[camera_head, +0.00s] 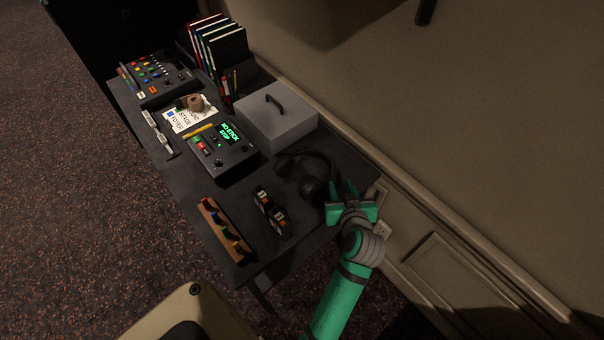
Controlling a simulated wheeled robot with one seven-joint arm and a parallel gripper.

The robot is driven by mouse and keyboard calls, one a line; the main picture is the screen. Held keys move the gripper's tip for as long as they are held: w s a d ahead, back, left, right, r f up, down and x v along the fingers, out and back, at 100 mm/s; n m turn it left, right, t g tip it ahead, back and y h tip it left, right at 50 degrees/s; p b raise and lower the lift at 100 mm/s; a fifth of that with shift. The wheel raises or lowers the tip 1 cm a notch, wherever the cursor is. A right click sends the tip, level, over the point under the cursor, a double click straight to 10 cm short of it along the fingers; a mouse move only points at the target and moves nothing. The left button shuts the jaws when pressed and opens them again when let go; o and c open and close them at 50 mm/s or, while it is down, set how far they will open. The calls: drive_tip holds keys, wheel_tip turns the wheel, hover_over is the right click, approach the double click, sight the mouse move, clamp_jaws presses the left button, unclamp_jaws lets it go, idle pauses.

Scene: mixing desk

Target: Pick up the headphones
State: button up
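The black headphones (309,177) lie on the dark desk (192,179), in front of a grey lidded box. Their band arcs to the upper left and an ear cup shows at the lower right. My green gripper (341,191) is just right of the headphones, over the right end of the desk. Its fingers are spread apart with nothing visible between them. From this view I cannot tell whether a finger touches the ear cup.
A grey box (275,122) with a handle stands behind the headphones. Two small black units (271,212) and a wooden strip with coloured knobs (224,229) lie in front. A control box (222,150) is to the left. The wall (450,120) runs close behind the desk.

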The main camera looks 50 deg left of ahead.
sight(333, 169)
drive_tip(key=shift+w+a+r, duration=0.15)
drive_tip(key=shift+a+r, duration=0.05)
drive_tip(key=shift+a, duration=0.2)
drive_tip(key=x, duration=0.4)
drive_tip(key=shift+a, duration=0.2)
drive_tip(key=shift+f+x, duration=0.25)
drive_tip(key=shift+x, duration=2.95)
drive_tip(key=shift+d, duration=0.1)
drive_tip(key=shift+c, duration=0.6)
clamp_jaws()
